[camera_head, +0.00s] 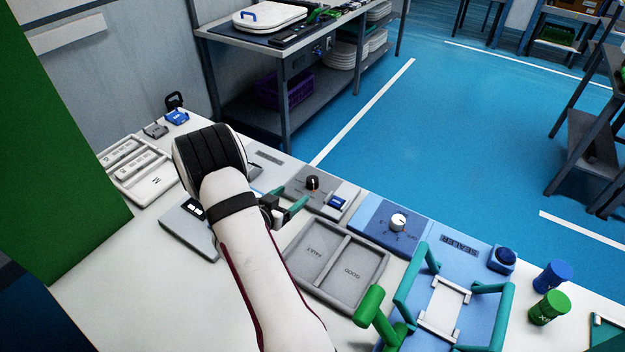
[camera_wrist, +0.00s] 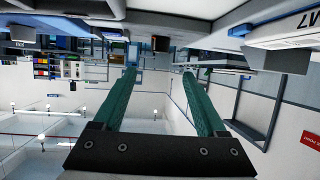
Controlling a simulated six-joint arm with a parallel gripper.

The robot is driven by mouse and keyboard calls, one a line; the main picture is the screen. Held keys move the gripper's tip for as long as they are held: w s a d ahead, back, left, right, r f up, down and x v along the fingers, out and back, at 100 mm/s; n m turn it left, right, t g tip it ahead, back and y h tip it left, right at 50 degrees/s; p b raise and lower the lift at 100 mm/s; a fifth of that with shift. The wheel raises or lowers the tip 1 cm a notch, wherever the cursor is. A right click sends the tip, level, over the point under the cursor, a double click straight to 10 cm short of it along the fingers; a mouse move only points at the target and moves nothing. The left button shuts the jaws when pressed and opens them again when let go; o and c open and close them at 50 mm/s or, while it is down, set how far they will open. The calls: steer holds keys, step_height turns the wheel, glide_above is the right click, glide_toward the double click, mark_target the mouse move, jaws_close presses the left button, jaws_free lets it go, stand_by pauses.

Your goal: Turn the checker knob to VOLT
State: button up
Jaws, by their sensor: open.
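A black knob (camera_head: 312,183) with an orange mark stands on a grey panel (camera_head: 336,188) beside a small blue part. I take this panel for the checker; no VOLT label is readable at this size. My gripper (camera_head: 292,199) has teal fingers, open and apart, just left of and below the knob in the head view. Nothing shows between them. In the wrist view my gripper (camera_wrist: 159,73) also shows open and empty. A small dark shape lies beyond the fingertips there; I cannot tell whether it is the knob. My arm hides part of the bench.
A blue sealer panel with a white knob (camera_head: 398,221) lies to the right. A grey two-part tray (camera_head: 338,262) sits in front. A sealer frame with green handles (camera_head: 408,280), a blue cup (camera_head: 553,276) and a green cup (camera_head: 549,307) stand further right.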

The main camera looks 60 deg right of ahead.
mark_target(311, 180)
steer(key=x, duration=1.3)
steer(key=shift+d+f, duration=0.1)
steer(key=shift+f, duration=0.1)
steer(key=shift+c, duration=0.2)
